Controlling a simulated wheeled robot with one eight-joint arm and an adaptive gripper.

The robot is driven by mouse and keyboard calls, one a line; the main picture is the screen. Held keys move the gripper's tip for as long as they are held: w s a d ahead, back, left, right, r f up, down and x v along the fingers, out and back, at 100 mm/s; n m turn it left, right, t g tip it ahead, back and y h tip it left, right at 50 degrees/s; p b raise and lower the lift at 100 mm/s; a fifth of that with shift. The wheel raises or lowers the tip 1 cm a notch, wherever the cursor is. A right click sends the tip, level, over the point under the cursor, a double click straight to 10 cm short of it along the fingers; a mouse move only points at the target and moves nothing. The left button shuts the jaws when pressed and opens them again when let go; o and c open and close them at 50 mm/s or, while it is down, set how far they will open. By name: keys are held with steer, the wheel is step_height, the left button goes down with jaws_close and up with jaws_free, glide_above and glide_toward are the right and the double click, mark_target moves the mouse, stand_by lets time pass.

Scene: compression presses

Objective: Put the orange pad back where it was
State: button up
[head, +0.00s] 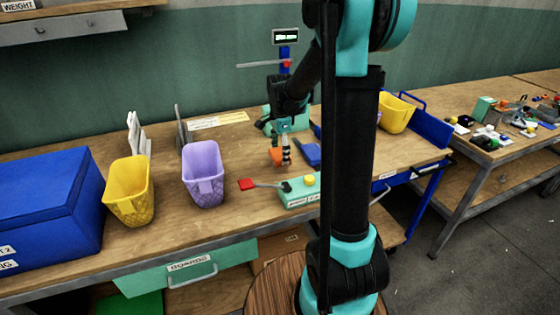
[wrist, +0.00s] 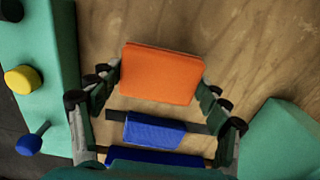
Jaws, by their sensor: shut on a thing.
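The orange pad (wrist: 160,72) is a flat square block between the fingertips of my gripper (wrist: 160,88) in the wrist view. My gripper is shut on it, one finger at each side. In the head view, the gripper (head: 281,155) points down over the workbench, and the pad (head: 275,157) shows at its fingers. I cannot tell whether the pad touches the wood. A teal press box (head: 300,198) with a yellow knob and a red-ended lever stands nearer the front; it also shows at the left of the wrist view (wrist: 38,40).
A blue block (head: 312,155) lies right of the gripper. A purple basket (head: 204,180), a yellow basket (head: 128,197) and a large blue box (head: 42,205) stand to the left. Another yellow basket (head: 396,115) is at the right.

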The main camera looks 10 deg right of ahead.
mark_target(280, 153)
steer(key=shift+f, duration=1.9)
steer(key=shift+f, duration=0.1)
steer(key=o, duration=1.3)
steer(key=shift+o, duration=0.2)
step_height(280, 153, up, 12)
steer(key=shift+r, duration=0.15)
